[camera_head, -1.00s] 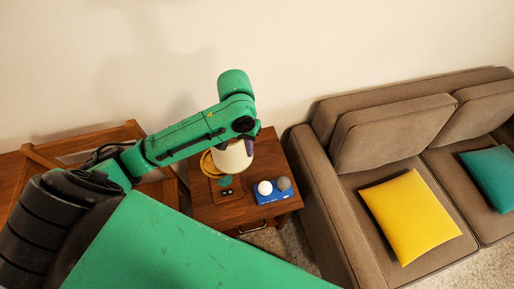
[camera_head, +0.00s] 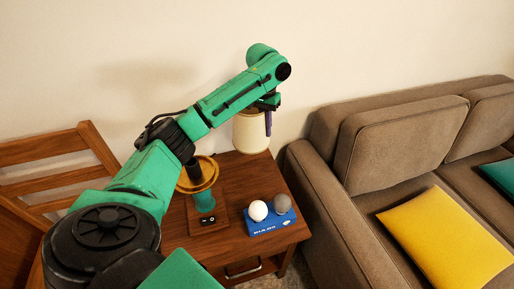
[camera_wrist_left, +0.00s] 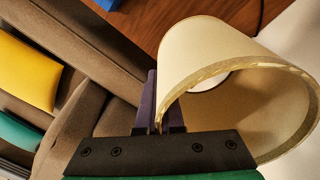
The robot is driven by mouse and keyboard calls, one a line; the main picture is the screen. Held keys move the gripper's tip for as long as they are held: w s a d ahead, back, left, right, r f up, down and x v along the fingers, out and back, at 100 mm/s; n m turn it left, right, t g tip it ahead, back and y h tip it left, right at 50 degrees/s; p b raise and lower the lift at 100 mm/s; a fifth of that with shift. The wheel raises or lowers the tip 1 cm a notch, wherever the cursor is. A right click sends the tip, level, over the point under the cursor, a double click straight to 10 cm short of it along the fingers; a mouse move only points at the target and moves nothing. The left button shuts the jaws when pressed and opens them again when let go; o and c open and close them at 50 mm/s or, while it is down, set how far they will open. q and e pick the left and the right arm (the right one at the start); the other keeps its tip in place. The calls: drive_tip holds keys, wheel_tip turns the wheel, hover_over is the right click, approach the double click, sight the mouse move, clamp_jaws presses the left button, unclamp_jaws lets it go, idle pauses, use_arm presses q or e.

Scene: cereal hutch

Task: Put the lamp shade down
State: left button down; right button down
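The cream lamp shade (camera_head: 251,132) hangs from my left gripper (camera_head: 267,106) over the back right part of the small wooden side table (camera_head: 229,212). In the left wrist view, the two dark purple fingers (camera_wrist_left: 161,116) of that gripper close on the shade's wall at its rim, and the shade (camera_wrist_left: 205,50) lies with its open end toward the camera. I cannot tell whether its lower edge touches the tabletop. My right gripper is not in view.
A brown sofa (camera_head: 330,215) borders the right; a wooden chair (camera_head: 62,146) stands left.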

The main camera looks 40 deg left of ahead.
use_arm(q)
wheel_tip(320, 180, down, 15)
drive_tip(key=shift+r+b, duration=0.1)
drive_tip(key=shift+b, duration=0.8)
drive_tip(key=c, duration=1.1)
unclamp_jaws()
drive_tip(key=shift+o, duration=0.2)
wheel_tip(320, 180, up, 12)
drive_tip(key=a+p, duration=0.1)
drive_tip(key=shift+p, duration=0.35)
